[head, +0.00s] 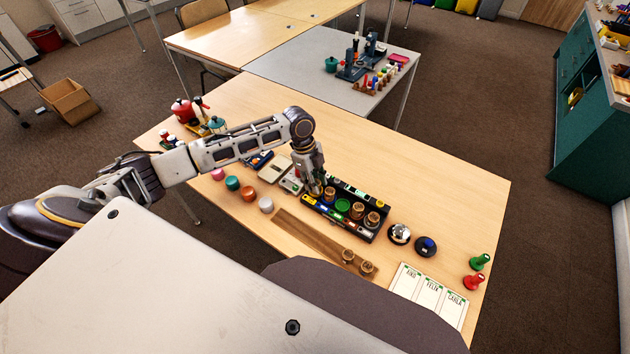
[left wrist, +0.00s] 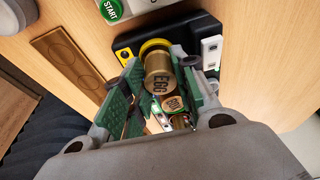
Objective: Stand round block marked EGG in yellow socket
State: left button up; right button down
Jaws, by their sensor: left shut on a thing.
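My left gripper (head: 314,190) is at the left end of the black socket tray (head: 366,238). In the left wrist view, its green-padded fingers (left wrist: 160,84) are shut on the brass-coloured round block marked EGG (left wrist: 159,73). The block's far end is at the yellow socket (left wrist: 154,46), whose rim shows behind it. I cannot tell whether the block is fully seated or just above the socket. In the head view, the gripper largely hides that socket. My right gripper is not in view.
Coloured pots (head: 249,193) are to the left, a bell (head: 400,233) to the right, and a name card (head: 428,293) in front.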

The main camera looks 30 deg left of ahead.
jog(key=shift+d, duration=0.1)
pick_arm(q)
jog(key=shift+f, duration=0.3)
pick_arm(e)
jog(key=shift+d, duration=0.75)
pick_arm(q)
jog(key=shift+f, duration=0.1)
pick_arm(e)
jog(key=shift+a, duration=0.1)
pick_arm(q)
jog(key=o, duration=0.5)
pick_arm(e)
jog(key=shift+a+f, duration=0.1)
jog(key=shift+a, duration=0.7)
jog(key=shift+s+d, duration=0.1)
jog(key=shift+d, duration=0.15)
